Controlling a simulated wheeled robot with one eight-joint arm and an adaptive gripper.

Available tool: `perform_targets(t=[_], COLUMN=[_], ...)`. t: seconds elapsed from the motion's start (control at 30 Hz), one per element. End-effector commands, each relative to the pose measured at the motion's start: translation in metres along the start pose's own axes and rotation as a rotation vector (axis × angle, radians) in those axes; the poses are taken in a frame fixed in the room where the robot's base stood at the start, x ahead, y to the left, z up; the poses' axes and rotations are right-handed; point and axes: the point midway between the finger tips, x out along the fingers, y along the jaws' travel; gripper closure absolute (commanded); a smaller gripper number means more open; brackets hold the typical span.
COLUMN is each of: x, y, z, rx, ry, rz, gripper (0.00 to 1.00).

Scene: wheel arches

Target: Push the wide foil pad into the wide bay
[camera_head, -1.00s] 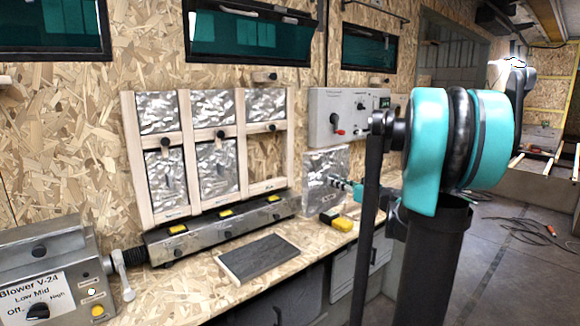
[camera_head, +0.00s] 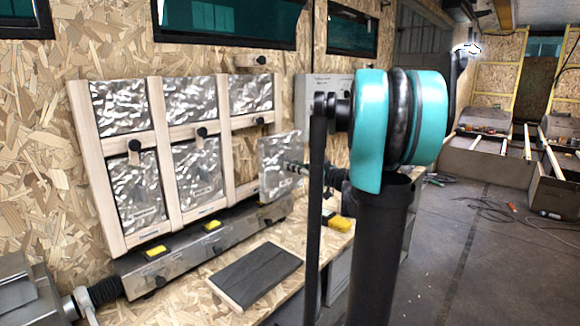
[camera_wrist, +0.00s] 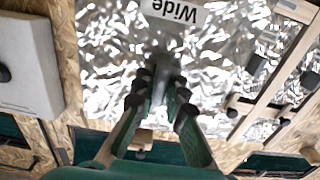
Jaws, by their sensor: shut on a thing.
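The wide foil pad (camera_head: 273,165) is a crinkled silver panel held off the bench, in front of the right side of the wooden frame. In the wrist view the pad (camera_wrist: 110,50) fills much of the picture, with its label "Wide" (camera_wrist: 176,12) upside down. My gripper (camera_wrist: 162,88) is shut on the grip at the pad's middle; in the head view it (camera_head: 296,167) is partly hidden behind my arm. The wide bay (camera_head: 245,170) is the open lower right bay, with bare board at its back. The pad overlaps its right part in the head view.
The wooden frame (camera_head: 158,128) holds foil pads in its other bays. Below is a grey ledge (camera_head: 185,252) with yellow labels. A dark board (camera_head: 256,276) and a yellow block (camera_head: 338,223) lie on the bench. A grey control box (camera_wrist: 25,60) is beside the pad.

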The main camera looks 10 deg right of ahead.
Motion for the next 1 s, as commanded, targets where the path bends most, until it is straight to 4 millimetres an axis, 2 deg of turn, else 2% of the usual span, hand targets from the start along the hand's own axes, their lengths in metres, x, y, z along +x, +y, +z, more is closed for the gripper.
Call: perform_targets(t=[1.0], x=[0.073], y=[0.000], z=[0.000], rx=[0.000], ry=[0.000], rz=[-0.001], gripper=[1.00])
